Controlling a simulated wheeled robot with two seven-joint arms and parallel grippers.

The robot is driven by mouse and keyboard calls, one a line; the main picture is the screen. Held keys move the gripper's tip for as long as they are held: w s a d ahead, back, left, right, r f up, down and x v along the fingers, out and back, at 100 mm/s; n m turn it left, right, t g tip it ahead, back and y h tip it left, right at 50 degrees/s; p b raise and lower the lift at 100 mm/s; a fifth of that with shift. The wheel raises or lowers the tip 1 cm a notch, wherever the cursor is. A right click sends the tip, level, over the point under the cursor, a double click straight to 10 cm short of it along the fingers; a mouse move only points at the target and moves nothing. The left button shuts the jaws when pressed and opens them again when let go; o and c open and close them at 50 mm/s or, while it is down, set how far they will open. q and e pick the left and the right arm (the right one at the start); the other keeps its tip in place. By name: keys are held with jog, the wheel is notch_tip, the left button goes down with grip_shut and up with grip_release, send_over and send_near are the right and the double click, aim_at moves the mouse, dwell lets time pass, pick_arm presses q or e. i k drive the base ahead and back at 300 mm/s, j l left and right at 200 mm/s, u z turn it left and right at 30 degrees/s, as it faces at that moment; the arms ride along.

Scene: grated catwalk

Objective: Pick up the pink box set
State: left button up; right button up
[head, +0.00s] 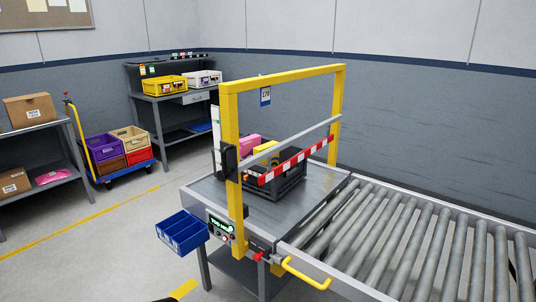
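A pink box (249,143) shows behind the yellow gate frame on the metal table. It sits at the back left of a dark crate (288,188); I cannot tell whether it is inside the crate or behind it. The gate's post and bars hide part of it. A yellow item (266,149) is to its right. Another pink item, a flat packet (53,176), lies on the lower shelf of the rack at far left. Neither of my grippers is in view.
A yellow gate frame (290,77) with a red-and-white striped bar (293,165) stands across the table (213,190). A roller conveyor (400,235) joins at right. A blue bin (182,232) hangs at the table's front left. A trolley with crates (122,150) stands behind; floor at left is clear.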

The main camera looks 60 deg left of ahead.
aim_at(247, 143)
jog(key=j+z, duration=0.1)
jog(key=j, duration=0.5)
jog(key=j+z, duration=0.1)
jog(key=j, duration=0.45)
jog(key=k+j+z, duration=0.1)
jog(key=j, duration=0.45)
jog(key=k+j+z, duration=0.1)
jog(key=j, duration=0.5)
jog(key=k+j+z, duration=0.1)
jog(key=j, duration=0.45)
